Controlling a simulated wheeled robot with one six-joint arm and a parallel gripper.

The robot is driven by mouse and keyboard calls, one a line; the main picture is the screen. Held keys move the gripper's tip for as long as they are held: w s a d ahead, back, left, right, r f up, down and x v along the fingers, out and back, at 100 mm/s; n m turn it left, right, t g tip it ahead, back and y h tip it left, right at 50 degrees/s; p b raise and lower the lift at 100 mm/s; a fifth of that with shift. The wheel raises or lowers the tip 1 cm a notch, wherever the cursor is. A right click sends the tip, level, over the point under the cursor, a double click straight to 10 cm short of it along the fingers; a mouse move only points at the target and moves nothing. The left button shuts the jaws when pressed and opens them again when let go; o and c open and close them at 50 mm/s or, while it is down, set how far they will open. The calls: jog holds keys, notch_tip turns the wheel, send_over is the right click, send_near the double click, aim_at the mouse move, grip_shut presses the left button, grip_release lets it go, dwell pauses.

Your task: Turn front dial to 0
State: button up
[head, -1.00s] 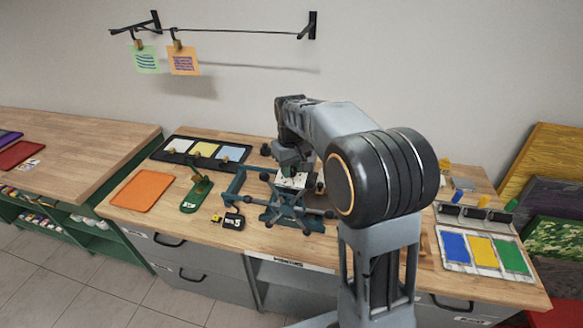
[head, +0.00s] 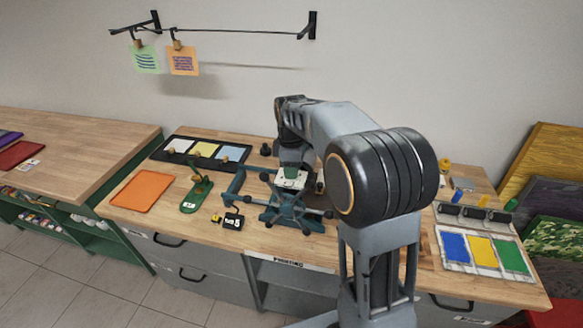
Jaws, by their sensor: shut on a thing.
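A teal press (head: 287,213) with dark round knobs on its spokes stands near the middle of the wooden bench. A pale plate with a small green part (head: 291,179) shows at its top. My gripper (head: 291,171) points down at the top of the press. It is shut on a part there, but its fingertips and the part between them are too small and covered to make out. I cannot pick out the front dial or read its setting. A black block with white marks (head: 233,221) lies left of the press, close to its frame.
A green stand (head: 195,196), an orange tray (head: 144,190) and a black tray with pale panels (head: 166,153) lie left of the press. A paint tray (head: 446,251) lies at the right. Bench room in front of the press is narrow. My arm hides the bench behind it.

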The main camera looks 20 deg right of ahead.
jog(key=n, duration=0.3)
jog(key=shift+n, duration=2.1)
jog(key=o, duration=0.9)
jog(key=shift+r, duration=0.15)
notch_tip(320, 180, up, 14)
jog(key=shift+f, duration=0.2)
jog(key=shift+a, duration=0.1)
